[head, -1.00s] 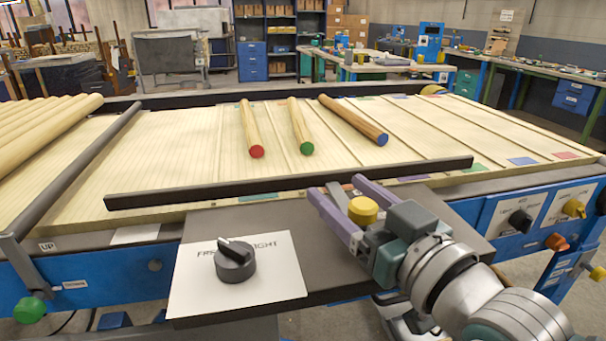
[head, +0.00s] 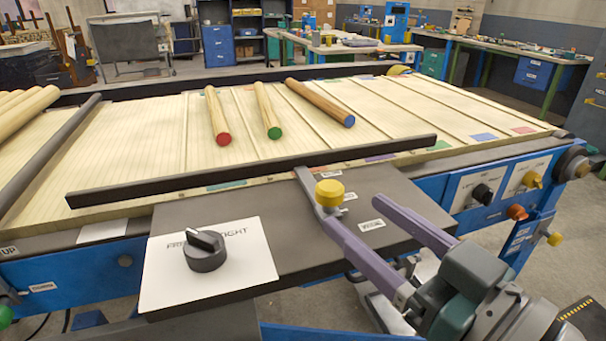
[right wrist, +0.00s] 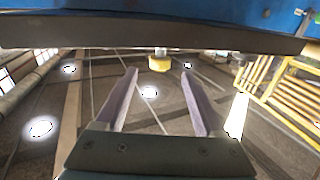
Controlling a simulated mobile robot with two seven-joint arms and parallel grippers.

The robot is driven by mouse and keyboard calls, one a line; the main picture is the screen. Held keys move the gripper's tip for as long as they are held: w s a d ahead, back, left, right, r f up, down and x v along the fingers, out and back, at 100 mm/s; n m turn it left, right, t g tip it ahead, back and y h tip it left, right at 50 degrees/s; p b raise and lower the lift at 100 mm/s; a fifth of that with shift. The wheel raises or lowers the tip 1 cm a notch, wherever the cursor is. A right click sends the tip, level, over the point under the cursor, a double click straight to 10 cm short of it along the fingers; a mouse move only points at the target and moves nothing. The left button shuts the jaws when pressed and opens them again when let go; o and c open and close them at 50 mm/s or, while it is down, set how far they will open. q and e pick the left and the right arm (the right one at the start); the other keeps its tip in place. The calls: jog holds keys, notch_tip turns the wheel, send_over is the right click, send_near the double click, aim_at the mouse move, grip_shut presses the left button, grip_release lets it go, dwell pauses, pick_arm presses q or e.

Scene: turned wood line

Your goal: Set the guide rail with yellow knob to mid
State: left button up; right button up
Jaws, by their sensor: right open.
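The yellow knob (head: 329,192) stands on a grey arm (head: 306,183) that reaches toward the long dark guide rail (head: 250,171). The rail lies slantwise across the near side of the pale wooden bed. My right gripper (head: 350,207) is open and empty, its purple fingers pointing at the knob from the lower right. In the head view the left finger's tip overlaps just below the knob. In the right wrist view the knob (right wrist: 160,63) appears between and slightly beyond the fingertips (right wrist: 158,73). Small labels (head: 372,225) near the knob are unreadable. My left gripper is out of view.
A dark plate (head: 270,230) carries the knob and a white card (head: 160,270) with a black rotary switch (head: 205,251). Dowels with red (head: 223,139), green (head: 274,132) and blue (head: 349,121) ends lie on the bed beyond the rail. Black (head: 482,194) and yellow (head: 533,180) controls sit at right.

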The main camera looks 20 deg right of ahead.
aim_at(339, 200)
jog(key=s+b, duration=0.1)
jog(key=b, duration=0.1)
jog(key=s+b, duration=0.1)
jog(key=shift+s+d+f, duration=0.3)
jog(key=shift+d+f, duration=0.05)
jog(key=shift+d, duration=0.05)
jog(key=shift+r, duration=0.2)
jog(key=x, duration=0.9)
jog(key=shift+w+a, duration=0.15)
jog(key=shift+w, duration=0.25)
jog(key=shift+c, duration=0.2)
jog(key=c, duration=0.7)
grip_shut()
